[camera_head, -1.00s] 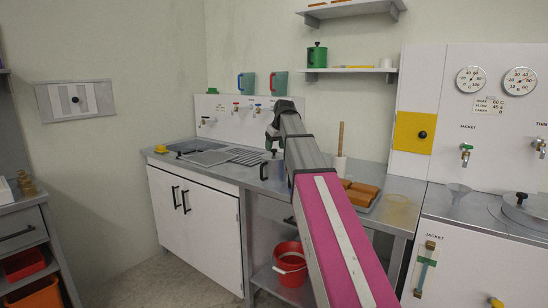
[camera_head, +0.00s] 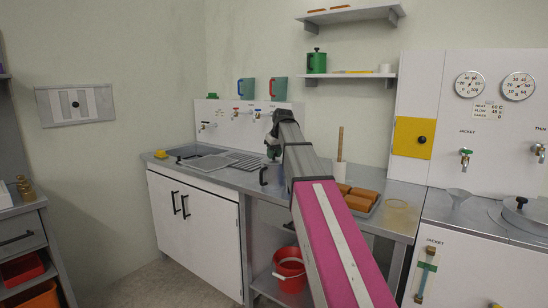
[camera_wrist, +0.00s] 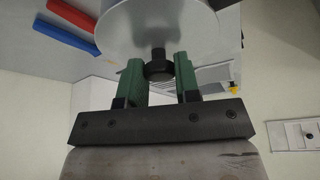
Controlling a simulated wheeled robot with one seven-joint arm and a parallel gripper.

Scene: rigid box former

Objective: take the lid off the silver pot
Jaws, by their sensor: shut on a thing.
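In the wrist view, the silver pot's round lid (camera_wrist: 158,28) fills the top middle, with a black knob (camera_wrist: 158,68) pointing toward me. My gripper (camera_wrist: 159,72) has its green fingers on either side of the knob and is shut on it. In the head view, my gripper (camera_head: 272,148) is low over the counter, mostly behind my arm. The silver pot (camera_head: 273,176) stands on the counter below it, partly hidden, with its dark handle on the left. I cannot tell whether the lid is apart from the pot.
The grey counter (camera_head: 232,177) has a sink at its left with a drainer. Taps (camera_head: 257,114) are on the wall panel behind. Right of my arm are a tray of orange-brown blocks (camera_head: 360,198) and an upright wooden-handled tool (camera_head: 340,155). A red bucket (camera_head: 289,272) sits below.

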